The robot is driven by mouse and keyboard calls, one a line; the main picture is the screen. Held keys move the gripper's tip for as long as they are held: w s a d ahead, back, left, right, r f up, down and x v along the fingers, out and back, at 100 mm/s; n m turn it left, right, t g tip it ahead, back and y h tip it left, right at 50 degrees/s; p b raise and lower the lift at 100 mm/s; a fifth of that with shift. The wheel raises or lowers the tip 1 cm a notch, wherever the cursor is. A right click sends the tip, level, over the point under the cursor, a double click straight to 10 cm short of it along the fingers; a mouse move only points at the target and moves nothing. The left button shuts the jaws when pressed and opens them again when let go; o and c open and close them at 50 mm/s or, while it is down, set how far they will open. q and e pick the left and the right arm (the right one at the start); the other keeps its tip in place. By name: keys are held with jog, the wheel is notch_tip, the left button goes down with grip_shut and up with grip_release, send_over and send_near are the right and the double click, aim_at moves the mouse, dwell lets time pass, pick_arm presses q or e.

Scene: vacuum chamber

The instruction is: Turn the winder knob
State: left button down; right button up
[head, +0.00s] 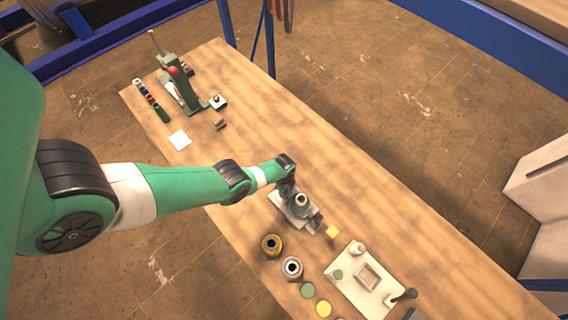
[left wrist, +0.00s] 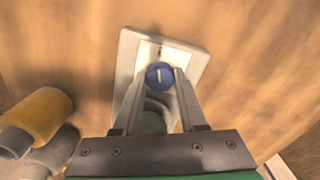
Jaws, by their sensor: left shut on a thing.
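The winder knob (left wrist: 160,74) is round and blue with a pale line across its face. In the left wrist view it sits on a light grey winder base (left wrist: 195,55). My left gripper (left wrist: 160,82) has one finger on each side of the knob and is shut on it. In the head view my left arm reaches down over the winder base (head: 277,198), and the arm and the winder's upper parts hide the knob. My right gripper is in neither view.
A gold spool (head: 271,244) and a grey spool (head: 292,267) stand in front of the winder. A green press-like tool (head: 182,88) stands at the far left. The table's (head: 330,170) middle behind is clear.

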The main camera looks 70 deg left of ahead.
pick_arm(q)
jog(key=shift+m, duration=0.5)
jog(key=shift+c, duration=2.3)
grip_release()
jog(key=shift+r, duration=0.1)
